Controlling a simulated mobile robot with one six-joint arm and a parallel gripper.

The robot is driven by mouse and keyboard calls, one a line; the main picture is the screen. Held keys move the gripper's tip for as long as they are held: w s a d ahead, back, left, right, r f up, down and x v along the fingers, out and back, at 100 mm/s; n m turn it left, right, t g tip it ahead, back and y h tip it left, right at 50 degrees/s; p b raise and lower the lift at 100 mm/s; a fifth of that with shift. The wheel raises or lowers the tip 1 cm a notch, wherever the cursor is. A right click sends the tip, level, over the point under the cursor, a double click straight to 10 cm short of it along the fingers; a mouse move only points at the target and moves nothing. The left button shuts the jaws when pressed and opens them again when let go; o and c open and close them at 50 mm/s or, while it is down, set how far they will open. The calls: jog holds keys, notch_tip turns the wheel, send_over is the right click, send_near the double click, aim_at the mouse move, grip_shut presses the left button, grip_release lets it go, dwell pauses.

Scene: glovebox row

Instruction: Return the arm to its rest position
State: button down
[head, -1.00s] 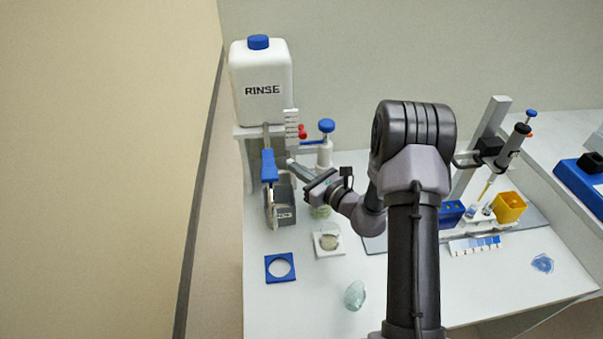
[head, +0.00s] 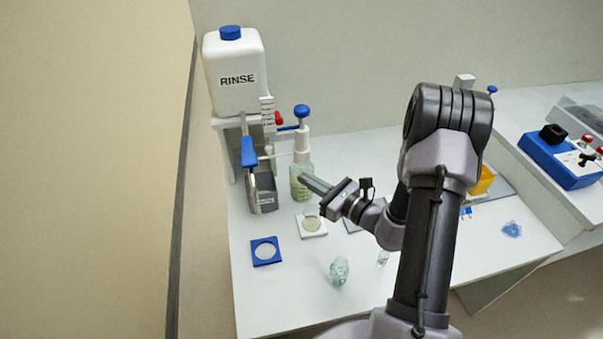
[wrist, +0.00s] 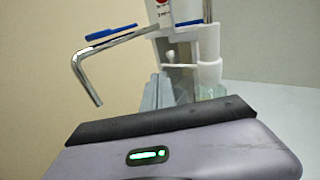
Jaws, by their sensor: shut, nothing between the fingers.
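My gripper (head: 303,179) is shut and empty. In the head view it points left, its fingertips in front of or beside a pale green translucent container (head: 300,190); I cannot tell if they touch. My arm rises from the lower right, bends at the elbow and reaches down to the left above the bench. In the wrist view the closed fingers (wrist: 158,92) point toward the rinse stand, with a bent metal tube (wrist: 84,75) and a blue lever (wrist: 110,35) to the left.
The rinse bottle (head: 235,85) stands on its rack at the back left. A blue square holder (head: 266,262), a white holder (head: 324,232) and a clear greenish object (head: 339,271) lie on the bench. A blue device (head: 560,160) sits at right.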

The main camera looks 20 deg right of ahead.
jog(key=s+a+r+n+g+y, duration=0.2)
jog(key=s+a+r+n+g, duration=0.25)
jog(key=a, duration=0.25)
jog(key=s+a+r+n+g+y+b, duration=0.1)
jog(key=s+a+r+n+g, duration=0.25)
jog(key=a+n, duration=0.25)
jog(key=s+a+r+n+g+y, duration=0.2)
jog(key=s+a+r+n+g, duration=0.25)
jog(key=a, duration=0.25)
jog(key=s+n+h, duration=0.6)
jog(key=s+n, duration=0.1)
jog(key=s, duration=0.3)
jog(key=s+d+r+n+t+h+b, duration=0.1)
jog(key=s+d+r+n+t+h, duration=0.1)
jog(key=d+r+n+h, duration=0.1)
jog(key=shift+s+d+r+n+t+h, duration=0.15)
jog(key=shift+s+d+n+t+h, duration=0.15)
jog(key=shift+d+n+h, duration=0.65)
